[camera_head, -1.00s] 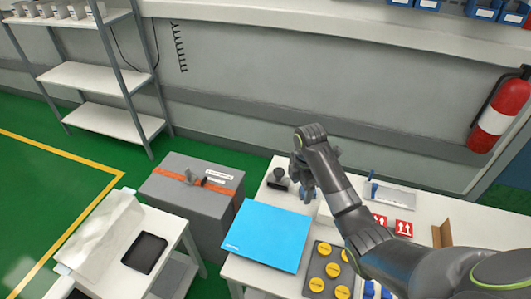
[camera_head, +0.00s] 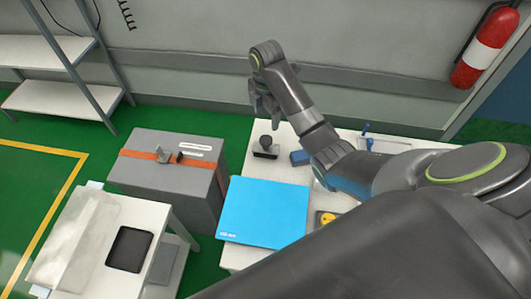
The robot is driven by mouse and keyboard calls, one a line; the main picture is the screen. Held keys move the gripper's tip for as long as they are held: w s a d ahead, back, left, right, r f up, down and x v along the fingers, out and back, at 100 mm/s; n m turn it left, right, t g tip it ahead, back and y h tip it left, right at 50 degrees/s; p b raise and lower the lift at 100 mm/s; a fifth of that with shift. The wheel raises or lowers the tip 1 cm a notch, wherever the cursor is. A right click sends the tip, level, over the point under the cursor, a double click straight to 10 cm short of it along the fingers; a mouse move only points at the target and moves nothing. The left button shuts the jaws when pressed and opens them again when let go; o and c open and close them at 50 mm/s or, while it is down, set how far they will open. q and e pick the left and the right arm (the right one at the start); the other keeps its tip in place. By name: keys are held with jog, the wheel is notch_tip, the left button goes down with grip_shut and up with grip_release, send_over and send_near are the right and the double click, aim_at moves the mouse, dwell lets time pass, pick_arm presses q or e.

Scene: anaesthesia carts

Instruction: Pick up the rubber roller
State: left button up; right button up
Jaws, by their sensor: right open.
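My right gripper (camera_head: 263,108) is open and empty. In the head view it hangs at the back edge of the white table, just above a dark stamp-like object with a round knob (camera_head: 266,146). A small blue object (camera_head: 299,158) lies to the right of that, partly behind my arm. Farther right, an upright blue handle (camera_head: 366,130) stands by a pale plate. I cannot tell for sure which of these is the rubber roller. My left gripper is out of view.
A bright blue folder (camera_head: 263,212) lies on the table's left part. My right arm covers much of the table. A grey case with an orange strap (camera_head: 165,172) stands left of it. A black tray (camera_head: 131,249) lies on a lower white stand.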

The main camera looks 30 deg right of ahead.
aim_at(266, 139)
notch_tip(266, 139, down, 4)
jog(key=b, duration=0.2)
jog(key=shift+w+r+b, duration=0.1)
jog(key=shift+b, duration=0.25)
notch_tip(266, 139, down, 3)
jog(key=shift+f+p, duration=0.15)
jog(key=shift+p, duration=0.75)
jog(key=shift+f+p, duration=0.75)
jog(key=shift+f, duration=2.2)
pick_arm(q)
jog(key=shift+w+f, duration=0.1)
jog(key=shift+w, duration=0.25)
pick_arm(e)
jog(key=shift+c, duration=0.2)
grip_shut()
